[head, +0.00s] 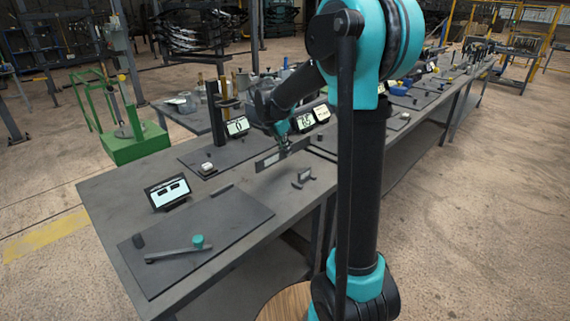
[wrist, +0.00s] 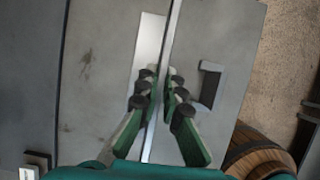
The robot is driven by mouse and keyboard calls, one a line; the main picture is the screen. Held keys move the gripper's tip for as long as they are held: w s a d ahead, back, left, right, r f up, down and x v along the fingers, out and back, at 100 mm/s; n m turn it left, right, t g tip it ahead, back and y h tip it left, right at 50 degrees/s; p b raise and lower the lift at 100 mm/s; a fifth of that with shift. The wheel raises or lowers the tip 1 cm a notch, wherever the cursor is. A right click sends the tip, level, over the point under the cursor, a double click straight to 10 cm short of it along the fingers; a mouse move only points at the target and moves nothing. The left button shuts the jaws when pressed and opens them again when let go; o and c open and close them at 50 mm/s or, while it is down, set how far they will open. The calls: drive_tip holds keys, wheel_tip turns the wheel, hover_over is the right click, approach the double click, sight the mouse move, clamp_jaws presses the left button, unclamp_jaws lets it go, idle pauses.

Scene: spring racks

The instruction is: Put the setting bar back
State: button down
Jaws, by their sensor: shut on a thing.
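My gripper (head: 284,153) is over the grey workbench, pointing down. In the wrist view its green fingers with dark pads (wrist: 158,88) are closed around a pale, thin metal bar, which I take to be the setting bar (wrist: 151,40).
A small dark bracket (head: 303,179) stands right of the gripper; it also shows in the wrist view (wrist: 210,82). A mat (head: 245,222) at the front left carries an arm with a teal knob (head: 198,241). Display screens (head: 168,191) stand along the bench.

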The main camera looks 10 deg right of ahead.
sight(285, 172)
drive_tip(key=shift+f, duration=2.95)
drive_tip(key=shift+f, duration=0.1)
drive_tip(key=c, duration=1.7)
unclamp_jaws()
drive_tip(key=v, duration=1.2)
